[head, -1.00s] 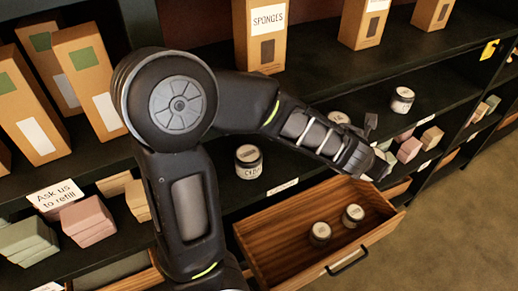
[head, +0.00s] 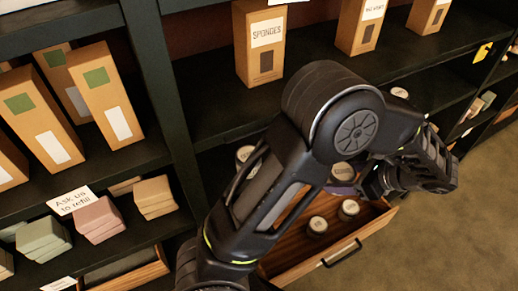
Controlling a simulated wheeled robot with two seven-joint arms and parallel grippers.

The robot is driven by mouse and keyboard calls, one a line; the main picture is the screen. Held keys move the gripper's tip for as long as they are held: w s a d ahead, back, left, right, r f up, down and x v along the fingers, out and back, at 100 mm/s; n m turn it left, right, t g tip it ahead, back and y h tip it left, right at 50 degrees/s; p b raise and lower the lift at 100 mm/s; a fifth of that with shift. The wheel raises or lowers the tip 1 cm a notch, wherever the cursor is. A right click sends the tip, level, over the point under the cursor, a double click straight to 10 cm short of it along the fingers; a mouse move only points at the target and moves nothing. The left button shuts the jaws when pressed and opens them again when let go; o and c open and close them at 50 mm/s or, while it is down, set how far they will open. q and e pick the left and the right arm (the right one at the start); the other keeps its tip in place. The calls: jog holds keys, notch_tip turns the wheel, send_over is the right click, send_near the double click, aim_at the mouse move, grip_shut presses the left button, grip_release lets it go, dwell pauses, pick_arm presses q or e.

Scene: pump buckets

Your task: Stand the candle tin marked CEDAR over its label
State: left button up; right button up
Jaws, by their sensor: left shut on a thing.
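My left gripper (head: 362,181) is shut on a small dark tin with a pale lid (head: 343,172). It holds the tin above the back of the open wooden drawer; the lettering cannot be read. Two similar tins, a left one (head: 317,225) and a right one (head: 348,209), stand in the drawer. Another tin (head: 244,155) stands on the shelf left of my arm, partly hidden. One more (head: 400,92) shows just above my arm. I cannot tell which tin is marked CEDAR. The shelf-edge labels by the tins are hidden behind my arm. My right gripper is out of view.
Tall boxes, one marked SPONGES (head: 262,60), stand on the upper shelf. Soap bars (head: 98,220) and an "Ask us to refill" card (head: 72,199) are at left. Floor is clear at right.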

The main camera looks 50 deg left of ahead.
pick_arm(q)
jog(key=a+b, duration=0.1)
jog(key=a, duration=0.3)
jog(key=s+a+b, duration=0.1)
jog(key=a, duration=0.4)
jog(key=a+b, duration=0.1)
jog(key=a, duration=0.3)
jog(key=shift+s+a, duration=0.25)
jog(key=shift+a, duration=0.25)
jog(key=a, duration=0.4)
jog(key=shift+s+r+p, duration=0.1)
jog(key=shift+s+p, duration=0.15)
jog(key=shift+p, duration=0.1)
jog(key=shift+f, duration=0.4)
jog(key=shift+f, duration=0.1)
